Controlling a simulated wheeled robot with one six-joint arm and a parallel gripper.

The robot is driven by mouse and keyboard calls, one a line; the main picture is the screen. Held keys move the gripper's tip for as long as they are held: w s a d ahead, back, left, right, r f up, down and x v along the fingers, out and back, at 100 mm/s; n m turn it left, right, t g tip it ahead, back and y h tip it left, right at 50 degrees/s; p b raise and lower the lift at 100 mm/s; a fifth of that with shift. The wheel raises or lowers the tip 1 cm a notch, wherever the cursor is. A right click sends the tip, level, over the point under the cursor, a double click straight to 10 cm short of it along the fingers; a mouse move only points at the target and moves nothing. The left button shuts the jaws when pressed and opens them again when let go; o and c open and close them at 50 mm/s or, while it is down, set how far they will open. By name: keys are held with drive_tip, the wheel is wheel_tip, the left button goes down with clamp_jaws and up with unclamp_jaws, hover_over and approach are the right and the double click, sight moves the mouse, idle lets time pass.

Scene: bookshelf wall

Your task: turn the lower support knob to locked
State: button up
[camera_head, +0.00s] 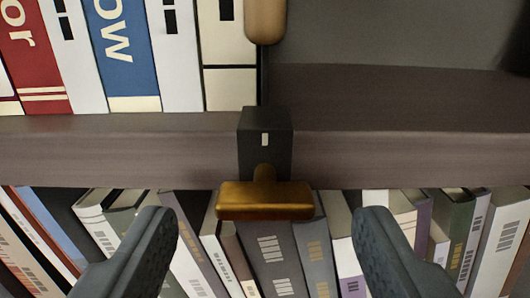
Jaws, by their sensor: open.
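A brass-coloured knob (265,200) with a wide horizontal bar sticks out below a dark block (264,143) on the front edge of the shelf board (130,150). The block has a small pale mark on its front. My gripper (265,232) is open, with one dark finger on each side of the knob. The fingertips are apart from the bar and sit low in the picture. Nothing is between the fingers except the view of the knob and the books behind.
Upright books stand on the upper shelf, including a blue one (122,50) and a red one (32,60). A rounded tan piece (265,20) hangs above the block. The upper right bay is empty. Several leaning books (280,255) fill the lower shelf behind the fingers.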

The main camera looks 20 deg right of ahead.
sight(264, 198)
drive_tip(key=shift+x, duration=1.4)
drive_tip(key=c, duration=1)
